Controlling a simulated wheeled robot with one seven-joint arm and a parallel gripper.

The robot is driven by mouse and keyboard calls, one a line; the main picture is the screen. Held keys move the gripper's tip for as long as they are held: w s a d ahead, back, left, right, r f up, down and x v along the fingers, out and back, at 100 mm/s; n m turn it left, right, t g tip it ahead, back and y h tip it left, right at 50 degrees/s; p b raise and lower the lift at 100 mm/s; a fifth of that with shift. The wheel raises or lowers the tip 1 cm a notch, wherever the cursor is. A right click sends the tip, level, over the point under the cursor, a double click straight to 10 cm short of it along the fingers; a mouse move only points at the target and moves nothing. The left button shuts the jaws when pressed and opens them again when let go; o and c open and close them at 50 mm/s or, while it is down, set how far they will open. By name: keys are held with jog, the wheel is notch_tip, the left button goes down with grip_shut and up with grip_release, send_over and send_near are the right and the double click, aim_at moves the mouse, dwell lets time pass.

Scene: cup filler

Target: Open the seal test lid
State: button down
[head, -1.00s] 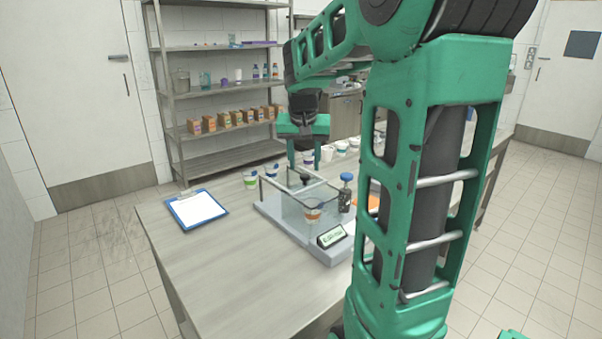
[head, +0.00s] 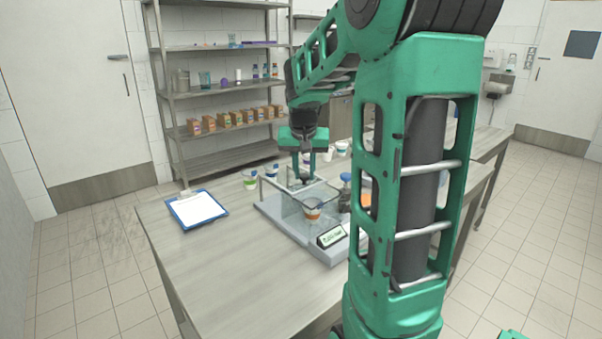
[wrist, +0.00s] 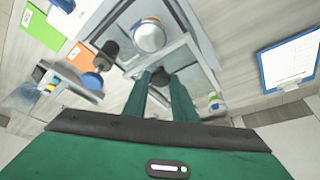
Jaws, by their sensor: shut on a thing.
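The seal tester (head: 268,208) is a grey base with a clear chamber and a small display (head: 332,236), standing on the table. Its clear lid has a dark knob (wrist: 161,75), and a grey frame runs along the chamber in the wrist view. My gripper (head: 304,177) is over the chamber, pointing down, with its fingers shut on the lid knob; it also shows in the wrist view (wrist: 163,82). A cup with an orange band (head: 312,209) stands inside the chamber. The thin clear lid edges are hard to make out, so its exact tilt cannot be told.
A blue clipboard (head: 196,209) lies on the table (head: 215,270) at left. The table's front left is clear. A shelf rack (head: 215,100) stands behind.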

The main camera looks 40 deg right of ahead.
jog(key=w, duration=0.4)
jog(key=shift+w, duration=0.15)
jog(key=c, duration=1.5)
grip_release()
jog(key=shift+o, duration=0.2)
jog(key=shift+r, duration=0.15)
jog(key=v, duration=1)
jog(key=shift+s+r, duration=0.2)
jog(key=s+a+f+n+g+y, duration=0.1)
jog(key=s+a+f, duration=0.3)
jog(key=s, duration=0.5)
jog(key=s+a+f+n+g+y, duration=0.1)
jog(key=s+a+f, duration=0.3)
jog(key=s, duration=0.6)
jog(key=s+a+f+n+y, duration=0.1)
jog(key=s+a+f, duration=0.4)
jog(key=s+f, duration=0.3)
jog(key=shift+s+g+y, duration=0.3)
jog(key=shift+s+g, duration=0.1)
jog(key=shift+s, duration=0.4)
